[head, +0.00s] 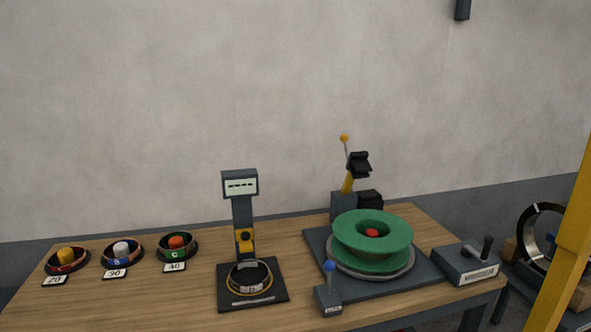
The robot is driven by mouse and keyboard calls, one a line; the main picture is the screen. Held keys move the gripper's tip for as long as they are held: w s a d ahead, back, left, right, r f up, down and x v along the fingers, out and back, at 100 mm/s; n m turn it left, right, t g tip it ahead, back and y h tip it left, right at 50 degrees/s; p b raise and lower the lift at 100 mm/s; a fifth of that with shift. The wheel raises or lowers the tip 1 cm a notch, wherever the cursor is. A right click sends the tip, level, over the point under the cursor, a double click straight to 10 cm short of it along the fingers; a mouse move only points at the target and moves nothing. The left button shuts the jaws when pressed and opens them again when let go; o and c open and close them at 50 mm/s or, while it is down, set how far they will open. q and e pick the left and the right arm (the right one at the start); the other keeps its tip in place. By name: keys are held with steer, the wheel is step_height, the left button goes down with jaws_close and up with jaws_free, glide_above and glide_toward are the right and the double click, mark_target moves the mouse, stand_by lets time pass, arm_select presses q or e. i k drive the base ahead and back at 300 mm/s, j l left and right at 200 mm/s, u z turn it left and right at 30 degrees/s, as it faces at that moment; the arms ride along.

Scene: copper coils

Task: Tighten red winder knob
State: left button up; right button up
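The red winder knob (372,233) sits at the centre of a green flanged spool (350,243). The spool rests on a round grey turntable (345,266) on a dark base plate at the right of the wooden table. Only the top of the knob shows above the spool's hollow; whether it is tight cannot be told. Neither of my grippers is in the head view.
A scale-like stand with a display (240,186) and a coil at its foot stands mid-table. A blue-knobbed lever box (328,299), a box with a black handle (466,264) and a yellow-handled press (347,183) surround the winder. Three labelled dishes (122,262) stand left. A yellow post (568,245) rises at right.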

mark_target(371, 234)
steer(key=i+l, duration=0.3)
steer(key=l, duration=0.15)
steer(key=i+l, duration=0.3)
steer(key=l, duration=0.15)
steer(key=i+l, duration=0.3)
steer(key=l, duration=0.15)
steer(key=k+u, duration=0.1)
